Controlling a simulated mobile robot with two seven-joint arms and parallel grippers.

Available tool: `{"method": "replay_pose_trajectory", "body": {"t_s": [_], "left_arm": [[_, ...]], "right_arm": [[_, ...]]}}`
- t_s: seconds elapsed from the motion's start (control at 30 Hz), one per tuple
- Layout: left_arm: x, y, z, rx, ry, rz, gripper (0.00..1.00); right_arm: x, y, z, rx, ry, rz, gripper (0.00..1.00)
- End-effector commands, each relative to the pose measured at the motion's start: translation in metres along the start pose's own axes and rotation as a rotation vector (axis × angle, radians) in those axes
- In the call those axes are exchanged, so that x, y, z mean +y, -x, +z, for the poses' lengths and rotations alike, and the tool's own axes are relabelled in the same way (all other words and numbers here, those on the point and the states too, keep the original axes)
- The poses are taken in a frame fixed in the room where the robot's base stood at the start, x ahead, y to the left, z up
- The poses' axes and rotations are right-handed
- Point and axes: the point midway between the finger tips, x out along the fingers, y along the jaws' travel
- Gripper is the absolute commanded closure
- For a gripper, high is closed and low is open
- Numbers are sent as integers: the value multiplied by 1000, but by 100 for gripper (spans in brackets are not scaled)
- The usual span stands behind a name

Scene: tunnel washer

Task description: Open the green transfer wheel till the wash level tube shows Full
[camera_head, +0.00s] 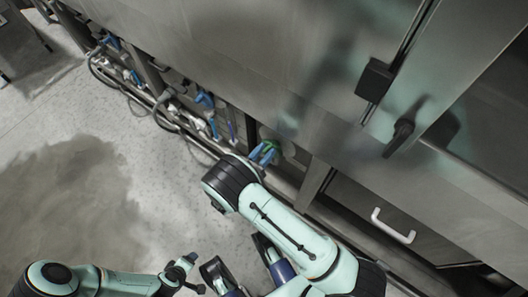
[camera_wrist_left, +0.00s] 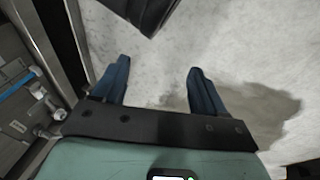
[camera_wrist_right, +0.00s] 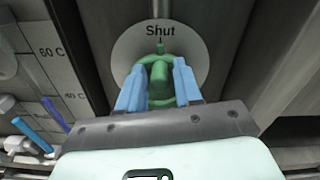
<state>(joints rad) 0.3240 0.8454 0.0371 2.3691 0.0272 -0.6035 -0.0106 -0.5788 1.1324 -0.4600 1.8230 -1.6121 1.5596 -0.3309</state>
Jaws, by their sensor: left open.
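The green transfer wheel (camera_wrist_right: 160,80) is on a pale round plate (camera_wrist_right: 132,48) in the right wrist view, with the word "Shut" above it and the pointer up at that word. My right gripper (camera_wrist_right: 159,75) has its blue fingers on either side of the wheel's middle and appears closed on it. In the head view the right gripper (camera_head: 262,153) is at the low panel, and a little green of the wheel (camera_head: 275,147) shows behind it. My left gripper (camera_wrist_left: 158,64) is open and empty above the floor. I cannot pick out the wash level tube or its reading.
Left of the wheel is a panel marked 60 C and 40 C (camera_wrist_right: 50,75), with a slanted blue tube (camera_wrist_right: 55,114). Pipes and blue valves (camera_head: 205,100) line the machine's low edge. A black handle (camera_head: 400,132) juts from the steel front.

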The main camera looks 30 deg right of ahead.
Motion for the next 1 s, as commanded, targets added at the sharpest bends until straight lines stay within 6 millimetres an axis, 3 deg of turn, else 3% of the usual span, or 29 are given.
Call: {"method": "replay_pose_trajectory", "body": {"t_s": [0.03, 0.1, 0.53, 1.0], "left_arm": [[0, 0, 0, 0, 0, 0, 28], [0, 0, 0, 0, 0, 0, 28], [1, 3, 3, -10, -1, 1, 28], [5, 14, 17, -54, -4, 4, 28]], "right_arm": [[0, 0, 0, 0, 0, 0, 84], [0, 0, 0, 0, 0, 0, 100], [-2, 1, 0, 0, -67, 1, 100], [-14, 1, -6, 1, -448, 2, 100]]}}
